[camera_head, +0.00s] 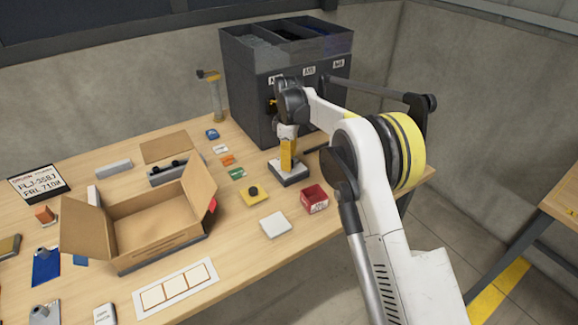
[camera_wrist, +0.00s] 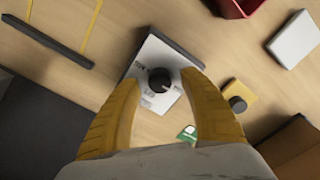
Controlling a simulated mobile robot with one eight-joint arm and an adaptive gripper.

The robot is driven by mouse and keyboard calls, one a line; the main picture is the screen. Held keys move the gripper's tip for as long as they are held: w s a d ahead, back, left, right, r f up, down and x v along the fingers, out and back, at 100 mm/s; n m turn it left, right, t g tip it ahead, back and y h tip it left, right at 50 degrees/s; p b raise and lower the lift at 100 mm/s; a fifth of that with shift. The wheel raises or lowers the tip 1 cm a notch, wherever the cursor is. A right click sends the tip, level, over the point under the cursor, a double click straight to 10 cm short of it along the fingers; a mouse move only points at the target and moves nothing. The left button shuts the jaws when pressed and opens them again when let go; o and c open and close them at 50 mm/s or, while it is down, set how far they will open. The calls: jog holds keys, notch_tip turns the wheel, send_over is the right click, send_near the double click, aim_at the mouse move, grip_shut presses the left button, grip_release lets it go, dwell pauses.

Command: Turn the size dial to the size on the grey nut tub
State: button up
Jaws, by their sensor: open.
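The size dial is a black round knob (camera_wrist: 160,80) on a white panel with printed marks, too blurred to read. Its white block with a dark base (camera_head: 291,177) stands on the table below the dark bin unit. My gripper (camera_head: 287,164) points down over this block. In the wrist view my gripper (camera_wrist: 162,81) has its yellow fingers apart, one on each side of the knob; I cannot tell whether they touch it. A dark grey bin unit (camera_head: 262,105) has several open compartments and white labels, too small to read. I cannot tell which one is the grey nut tub.
A red tub (camera_head: 314,198), a white pad (camera_head: 275,225) and a yellow block with a black button (camera_head: 254,194) stand close by. An open cardboard box (camera_head: 160,218) is at left. Small coloured tags (camera_head: 228,160) lie left of the dial block.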

jog(key=shift+f, duration=0.45)
grip_shut()
